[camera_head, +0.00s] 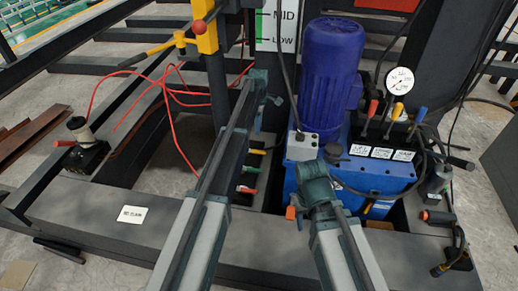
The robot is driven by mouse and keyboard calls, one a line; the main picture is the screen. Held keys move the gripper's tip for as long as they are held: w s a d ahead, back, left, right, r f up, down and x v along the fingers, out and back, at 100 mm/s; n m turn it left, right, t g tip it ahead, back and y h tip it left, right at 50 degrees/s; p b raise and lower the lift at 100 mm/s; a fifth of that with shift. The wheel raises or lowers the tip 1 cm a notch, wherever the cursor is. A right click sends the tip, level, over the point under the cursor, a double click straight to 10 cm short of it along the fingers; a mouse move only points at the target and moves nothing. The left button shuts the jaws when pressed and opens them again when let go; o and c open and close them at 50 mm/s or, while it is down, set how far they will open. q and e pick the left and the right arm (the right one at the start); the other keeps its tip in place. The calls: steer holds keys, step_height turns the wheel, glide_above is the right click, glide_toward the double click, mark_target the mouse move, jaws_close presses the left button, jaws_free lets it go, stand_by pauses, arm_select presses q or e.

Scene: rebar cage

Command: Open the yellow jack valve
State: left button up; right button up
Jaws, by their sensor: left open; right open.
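Several small coloured handles sit in a column on a dark block low between the post and the blue pump unit. The top one is a yellow handle (257,151), with a green handle (249,170) and a red handle (246,190) below it. A yellow-tipped lever (397,111) also stands on the pump unit, between red and blue ones; I cannot tell which yellow one is the jack valve. My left gripper (265,98) is open, appearing above the yellow handle and apart from it. My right gripper (311,184) is open in front of the blue unit, right of the handle column.
A blue motor (332,75) stands on the blue pump unit (372,174), with a pressure gauge (399,81) beside it. A yellow post (205,28) and loose red hoses (164,82) are at left. A dark beam (90,213) crosses the front.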

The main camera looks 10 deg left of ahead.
mark_target(259, 152)
arm_select(q)
step_height(259, 152, down, 14)
steer(key=b, duration=1.3)
steer(key=shift+r, duration=0.2)
arm_select(e)
step_height(259, 152, down, 14)
steer(key=shift+a+r, duration=0.1)
steer(key=shift+r, duration=0.05)
steer(key=shift+r, duration=0.1)
arm_select(q)
jaws_close()
